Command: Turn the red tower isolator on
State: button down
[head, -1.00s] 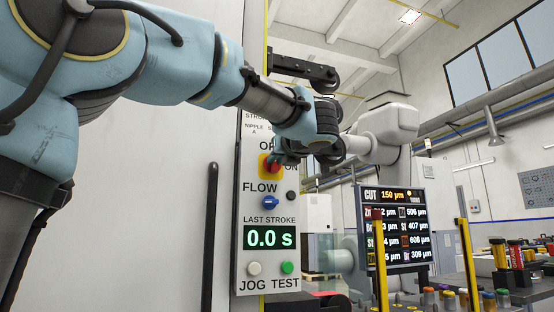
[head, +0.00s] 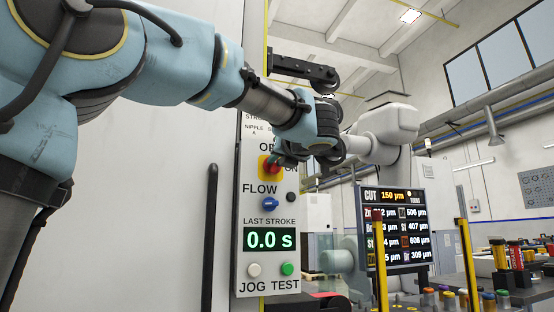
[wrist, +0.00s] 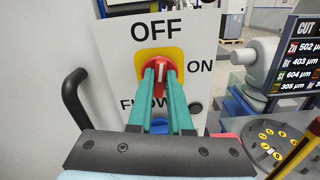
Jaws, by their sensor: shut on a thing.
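The red isolator knob (wrist: 160,63) sits on a yellow square plate (wrist: 143,54) on the white control panel. OFF is printed above it and ON to its right. A white mark on the knob points up, toward OFF. My gripper (wrist: 161,76) has its two teal fingers shut on the knob's raised grip, one on each side. In the head view the red knob (head: 267,168) shows at the left of my gripper (head: 283,159), which partly covers it and the lettering.
Below the knob are the blue FLOW knob (head: 270,203), a display reading 0.0 s (head: 269,239), and the JOG (head: 254,270) and TEST (head: 287,268) buttons. A black handle (head: 211,240) stands left of the panel. A screen (head: 393,228) and yellow posts stand right.

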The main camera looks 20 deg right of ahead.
jog(key=m+p, duration=0.4)
jog(key=m, duration=0.4)
jog(key=shift+d, duration=0.15)
jog(key=shift+f+m+p, duration=0.2)
jog(key=shift+m+p, duration=2.25)
jog(key=shift+m, duration=1.45)
jog(key=shift+f, duration=0.1)
jog(key=c, duration=0.8)
grip_release()
jog(key=shift+c, duration=0.2)
jog(key=shift+s, duration=0.15)
